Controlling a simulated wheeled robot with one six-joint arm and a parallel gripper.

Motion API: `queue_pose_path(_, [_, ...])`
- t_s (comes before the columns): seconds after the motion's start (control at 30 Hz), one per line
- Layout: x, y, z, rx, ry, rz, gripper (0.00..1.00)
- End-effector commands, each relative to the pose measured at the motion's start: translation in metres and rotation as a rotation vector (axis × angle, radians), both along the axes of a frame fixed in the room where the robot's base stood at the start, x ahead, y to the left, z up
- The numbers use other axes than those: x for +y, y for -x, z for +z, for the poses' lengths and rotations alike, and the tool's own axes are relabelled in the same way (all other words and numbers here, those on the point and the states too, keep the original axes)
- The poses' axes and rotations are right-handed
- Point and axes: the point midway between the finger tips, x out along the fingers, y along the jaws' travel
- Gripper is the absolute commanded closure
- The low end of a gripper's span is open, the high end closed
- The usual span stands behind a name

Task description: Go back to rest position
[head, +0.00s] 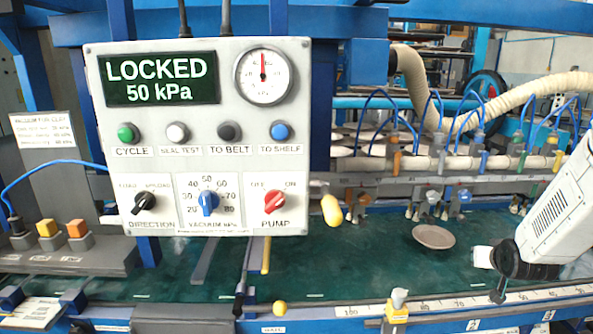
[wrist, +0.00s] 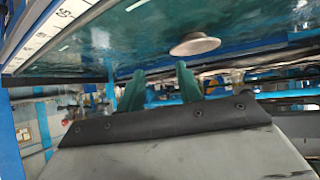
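My gripper shows in the wrist view (wrist: 160,72) as two green fingers standing apart with nothing between them. A round brownish plate (head: 433,237) lies on the green belt (head: 350,262), right of the middle in the head view. The plate also shows in the wrist view (wrist: 194,46), beyond the fingertips and apart from them. In the head view my white arm enters from the right edge, to the right of the plate; the fingers cannot be made out there.
A control panel (head: 222,138) stands at left, its display reading LOCKED 50 kPa. A rail with hoses and suction fittings (head: 470,163) runs behind the belt. The belt around the plate is clear.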

Motion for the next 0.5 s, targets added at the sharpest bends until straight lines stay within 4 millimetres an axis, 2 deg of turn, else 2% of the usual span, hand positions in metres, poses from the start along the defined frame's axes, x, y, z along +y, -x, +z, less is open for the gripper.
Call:
queue_pose_path(0.17, [0.044, 0.062, 0.011, 0.308, -0.076, -0.006, 0.65])
queue_pose_path(0.27, [0.075, 0.106, 0.025, 0.474, -0.124, 0.005, 0.65])
queue_pose_path(0.5, [0.151, 0.226, 0.077, 0.813, -0.212, 0.063, 0.65])
